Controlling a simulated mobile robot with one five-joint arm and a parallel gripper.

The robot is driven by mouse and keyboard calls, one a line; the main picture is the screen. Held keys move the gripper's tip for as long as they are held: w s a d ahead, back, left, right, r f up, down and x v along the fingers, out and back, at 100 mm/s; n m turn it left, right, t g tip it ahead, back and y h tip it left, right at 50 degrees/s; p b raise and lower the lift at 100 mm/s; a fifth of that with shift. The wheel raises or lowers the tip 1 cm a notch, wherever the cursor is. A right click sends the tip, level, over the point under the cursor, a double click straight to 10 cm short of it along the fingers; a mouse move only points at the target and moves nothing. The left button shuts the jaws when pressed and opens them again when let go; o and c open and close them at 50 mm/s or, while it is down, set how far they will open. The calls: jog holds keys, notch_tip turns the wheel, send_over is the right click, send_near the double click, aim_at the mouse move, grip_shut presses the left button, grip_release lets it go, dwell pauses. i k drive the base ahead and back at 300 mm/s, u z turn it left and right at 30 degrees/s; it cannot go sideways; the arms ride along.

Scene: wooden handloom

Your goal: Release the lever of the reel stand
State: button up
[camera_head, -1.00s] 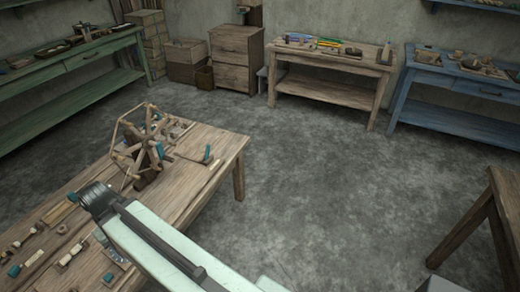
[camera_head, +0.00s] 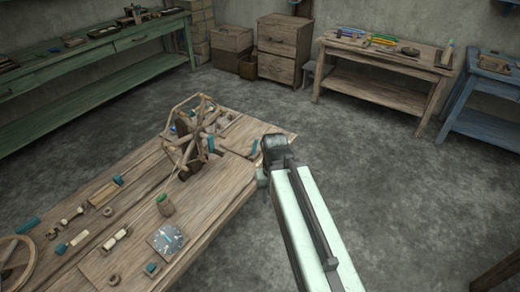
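The reel stand (camera_head: 198,140) is a wooden, spoked reel on the workbench, left of my arm. A thin wooden bar reaches from its right side toward a teal-tipped piece (camera_head: 254,149). This may be the lever, but it is too small to tell how it is set. My arm, pale green with a dark joint, reaches up from the bottom right. The dark joint stands just right of the teal tip in the picture; I cannot tell any contact.
The workbench (camera_head: 235,185) carries a dial (camera_head: 167,239), a wooden wheel (camera_head: 14,262) and several small parts at left and front. A green bench (camera_head: 110,52) stands at the far left. Drawers (camera_head: 281,50) and another table (camera_head: 385,57) stand behind. Open floor lies between.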

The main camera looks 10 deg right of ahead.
aim_at(256, 141)
jog(key=z, duration=0.1)
jog(key=i, duration=1)
jog(key=u, duration=0.1)
